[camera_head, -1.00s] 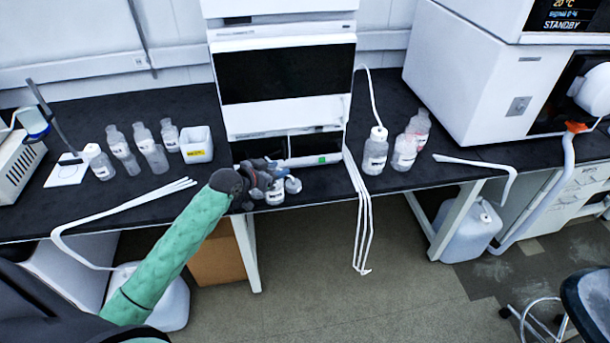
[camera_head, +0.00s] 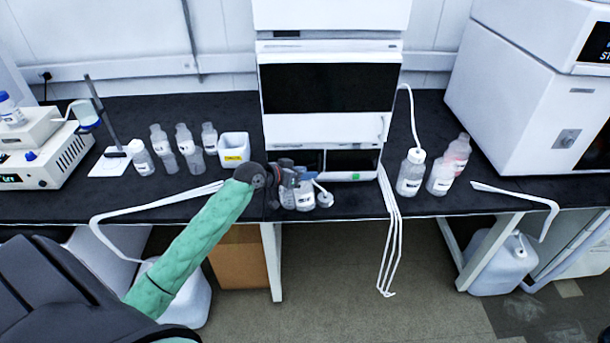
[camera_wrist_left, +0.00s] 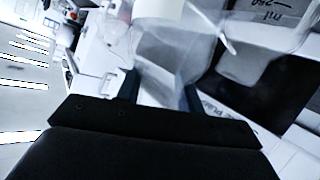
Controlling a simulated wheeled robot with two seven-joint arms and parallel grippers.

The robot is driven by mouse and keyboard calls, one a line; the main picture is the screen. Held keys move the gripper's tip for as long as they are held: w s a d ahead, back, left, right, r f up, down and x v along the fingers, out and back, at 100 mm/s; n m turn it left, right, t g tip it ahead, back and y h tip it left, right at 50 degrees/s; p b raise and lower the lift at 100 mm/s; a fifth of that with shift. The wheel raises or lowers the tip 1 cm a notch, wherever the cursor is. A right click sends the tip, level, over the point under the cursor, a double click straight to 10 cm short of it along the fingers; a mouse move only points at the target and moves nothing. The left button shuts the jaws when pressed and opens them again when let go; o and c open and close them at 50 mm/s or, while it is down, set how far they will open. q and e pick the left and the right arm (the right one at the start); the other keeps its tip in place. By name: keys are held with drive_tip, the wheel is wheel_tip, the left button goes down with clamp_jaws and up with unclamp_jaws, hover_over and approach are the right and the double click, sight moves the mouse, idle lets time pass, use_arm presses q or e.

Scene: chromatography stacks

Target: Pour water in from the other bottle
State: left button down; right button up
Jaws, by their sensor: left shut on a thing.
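My left gripper (camera_head: 279,188) is at the front edge of the black bench, just before the white instrument, shut on a clear bottle. That bottle (camera_wrist_left: 165,55) shows between the two dark fingers in the left wrist view; in the head view the gripper mostly covers it. A second clear bottle with a white label (camera_head: 305,197) stands right beside the gripper; the gap between the two bottles is too small to make out. A small round cap with a thin tube (camera_head: 324,199) lies to its right. Water levels cannot be made out. My right gripper is out of view.
The white instrument (camera_head: 330,90) rises close behind the gripper. Several clear bottles (camera_head: 186,145) and a white box (camera_head: 234,149) stand to the left. A tubed bottle (camera_head: 411,172) and two more stand to the right. White tubes (camera_head: 391,240) hang over the front edge.

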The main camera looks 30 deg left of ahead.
use_arm(q)
drive_tip(key=shift+a+r, duration=0.1)
drive_tip(key=shift+r, duration=0.45)
drive_tip(key=shift+w+a+r+n+p, duration=0.1)
drive_tip(key=shift+r+n+p, duration=0.2)
drive_tip(key=shift+r+p, duration=0.15)
drive_tip(key=shift+a+r+h, duration=0.2)
drive_tip(key=shift+r+h, duration=0.15)
drive_tip(key=shift+h, duration=0.05)
drive_tip(key=shift+w+p, duration=0.1)
drive_tip(key=shift+p, duration=0.2)
drive_tip(key=shift+a, duration=0.1)
drive_tip(key=shift+w+a+r+n+h, duration=0.2)
drive_tip(key=shift+a+n+h, duration=0.1)
drive_tip(key=shift+n, duration=0.3)
drive_tip(key=shift+r+n+p, duration=0.15)
drive_tip(key=shift+n+p, duration=0.25)
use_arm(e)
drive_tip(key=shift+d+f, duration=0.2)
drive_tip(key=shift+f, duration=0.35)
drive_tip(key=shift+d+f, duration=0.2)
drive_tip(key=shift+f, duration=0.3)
